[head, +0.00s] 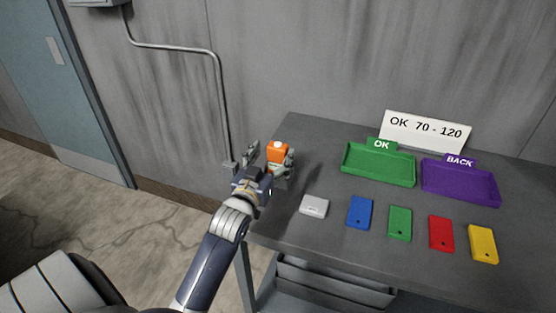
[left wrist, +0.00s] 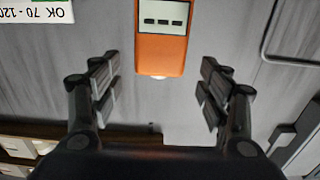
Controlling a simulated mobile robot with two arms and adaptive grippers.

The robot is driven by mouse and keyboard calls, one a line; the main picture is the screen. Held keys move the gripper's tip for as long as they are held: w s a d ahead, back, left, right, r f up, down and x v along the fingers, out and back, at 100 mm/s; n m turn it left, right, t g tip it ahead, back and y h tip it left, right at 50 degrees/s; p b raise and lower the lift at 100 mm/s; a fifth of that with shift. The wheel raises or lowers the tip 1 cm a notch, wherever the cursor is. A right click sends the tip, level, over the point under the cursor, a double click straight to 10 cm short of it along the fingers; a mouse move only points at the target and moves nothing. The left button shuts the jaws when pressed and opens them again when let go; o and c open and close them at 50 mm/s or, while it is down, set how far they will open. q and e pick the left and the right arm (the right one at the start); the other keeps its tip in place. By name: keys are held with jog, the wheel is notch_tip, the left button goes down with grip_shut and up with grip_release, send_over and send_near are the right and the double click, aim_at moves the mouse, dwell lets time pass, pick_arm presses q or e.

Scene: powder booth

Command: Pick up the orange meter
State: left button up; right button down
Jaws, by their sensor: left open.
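The orange meter (head: 278,152) stands at the left back of the grey table, with a pale round knob on its top. In the left wrist view the meter (left wrist: 162,52) appears upside down, with a light face showing dark dashes. My left gripper (head: 269,157) is at the table's left edge with its fingers spread. In the left wrist view the open fingers (left wrist: 160,78) lie to either side of the meter's line, with visible gaps and no contact. The meter's lower part is partly hidden by the gripper in the head view. My right gripper is not in view.
A small grey block (head: 314,206) lies right of my gripper. Blue (head: 360,212), green (head: 400,223), red (head: 441,233) and yellow (head: 483,244) plates lie in a row. A green OK tray (head: 378,179), a purple BACK tray (head: 460,198) and a sign (head: 425,132) stand behind.

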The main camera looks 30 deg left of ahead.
aim_at(275, 150)
pick_arm(q)
jog(key=p+x, duration=0.1)
jog(key=x, duration=0.2)
jog(key=shift+w+r, duration=0.1)
jog(key=shift+w, duration=0.1)
jog(key=shift+w+a, duration=0.1)
jog(key=shift+w, duration=0.4)
jog(key=shift+s, duration=0.1)
jog(key=shift+c, duration=0.8)
jog(key=c, duration=1.4)
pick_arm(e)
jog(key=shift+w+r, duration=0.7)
